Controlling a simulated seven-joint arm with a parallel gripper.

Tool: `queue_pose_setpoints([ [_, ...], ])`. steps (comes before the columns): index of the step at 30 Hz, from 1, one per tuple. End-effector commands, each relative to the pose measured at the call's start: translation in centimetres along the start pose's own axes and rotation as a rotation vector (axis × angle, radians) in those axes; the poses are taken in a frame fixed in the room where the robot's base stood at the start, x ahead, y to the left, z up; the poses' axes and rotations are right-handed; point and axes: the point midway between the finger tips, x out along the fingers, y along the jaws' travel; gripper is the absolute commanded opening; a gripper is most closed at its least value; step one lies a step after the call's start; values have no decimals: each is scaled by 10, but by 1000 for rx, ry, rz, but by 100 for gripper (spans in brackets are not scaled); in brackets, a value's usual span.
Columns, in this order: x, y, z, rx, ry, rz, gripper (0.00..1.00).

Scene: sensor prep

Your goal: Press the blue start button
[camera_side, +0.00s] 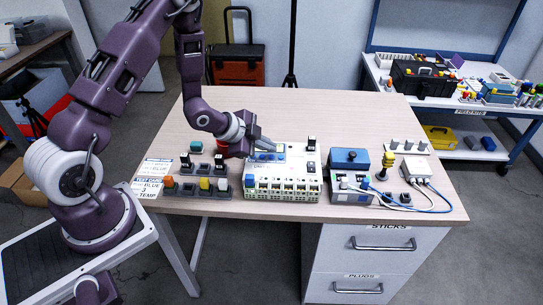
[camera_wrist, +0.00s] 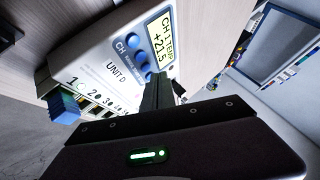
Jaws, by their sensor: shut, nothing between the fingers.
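My gripper (camera_side: 266,144) is shut and empty, low over the top of a white unit (camera_side: 296,170). In the wrist view the shut fingers (camera_wrist: 158,88) reach over the unit's face. They overlap its lower blue buttons, and I cannot tell whether they touch. Round blue buttons (camera_wrist: 132,42) sit in a row beside a lit display (camera_wrist: 160,38) reading "CH 1 TEMP +21.5". "CH" and "UNIT D" are printed near them.
Dark racks with coloured plugs (camera_side: 203,186) stand left of the unit. A blue-topped box (camera_side: 349,158), a yellow-topped plug (camera_side: 387,160) and a cabled white box (camera_side: 416,168) stand right. A blue plug (camera_wrist: 64,106) sits at the unit's edge. The table's back (camera_side: 300,105) is clear.

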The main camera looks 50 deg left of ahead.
Motion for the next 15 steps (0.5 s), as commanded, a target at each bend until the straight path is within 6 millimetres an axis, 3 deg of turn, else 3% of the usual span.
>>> queue_pose_setpoints([
  [15, 6, 5, 4, 0, 0, 0, 0],
])
